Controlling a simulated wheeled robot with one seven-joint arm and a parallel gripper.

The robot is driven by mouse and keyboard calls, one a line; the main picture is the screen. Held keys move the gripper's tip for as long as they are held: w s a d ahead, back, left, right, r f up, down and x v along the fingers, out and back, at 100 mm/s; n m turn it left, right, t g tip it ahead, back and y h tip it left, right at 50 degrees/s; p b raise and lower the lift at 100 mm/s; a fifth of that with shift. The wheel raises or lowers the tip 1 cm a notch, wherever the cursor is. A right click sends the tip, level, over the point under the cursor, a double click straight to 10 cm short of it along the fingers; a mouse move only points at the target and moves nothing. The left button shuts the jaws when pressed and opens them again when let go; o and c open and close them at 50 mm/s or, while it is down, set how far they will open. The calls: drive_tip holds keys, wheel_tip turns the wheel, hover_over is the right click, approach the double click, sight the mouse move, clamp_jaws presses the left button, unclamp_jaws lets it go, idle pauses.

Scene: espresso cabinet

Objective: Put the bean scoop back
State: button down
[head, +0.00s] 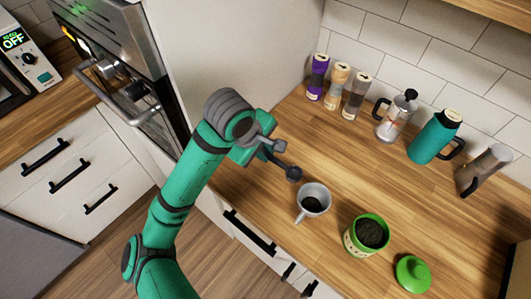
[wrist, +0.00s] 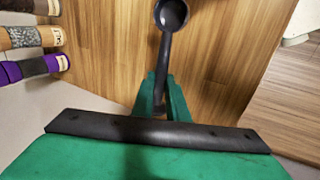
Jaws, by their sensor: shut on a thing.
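My gripper (head: 265,146) is shut on the handle of a dark bean scoop (head: 293,173) and holds it above the wooden counter. In the wrist view the scoop (wrist: 171,15) points away from my gripper (wrist: 162,92), its handle between the green fingers. Its bowl looks dark, and I cannot tell whether anything is in it. In the head view the bowl is just up and left of a grey cup (head: 318,190) with dark contents. A green-rimmed canister (head: 354,242) stands open to the right, full of dark beans. Its green lid (head: 413,273) lies beside it.
Several jars (head: 354,95) stand along the back wall. The counter (head: 345,155) between these and the cup is clear. A tall cabinet side (head: 235,55) rises at left.

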drive_tip(key=shift+w+f, duration=0.2)
drive_tip(key=shift+f, duration=1.55)
drive_tip(key=shift+f, duration=0.2)
drive_tip(key=c, duration=1.7)
unclamp_jaws()
drive_tip(key=shift+c, duration=0.2)
drive_tip(key=shift+r, duration=0.1)
drive_tip(key=shift+r, duration=0.2)
drive_tip(key=v, duration=1.1)
drive_tip(key=shift+r, duration=0.4)
drive_tip(key=shift+s+a, duration=0.1)
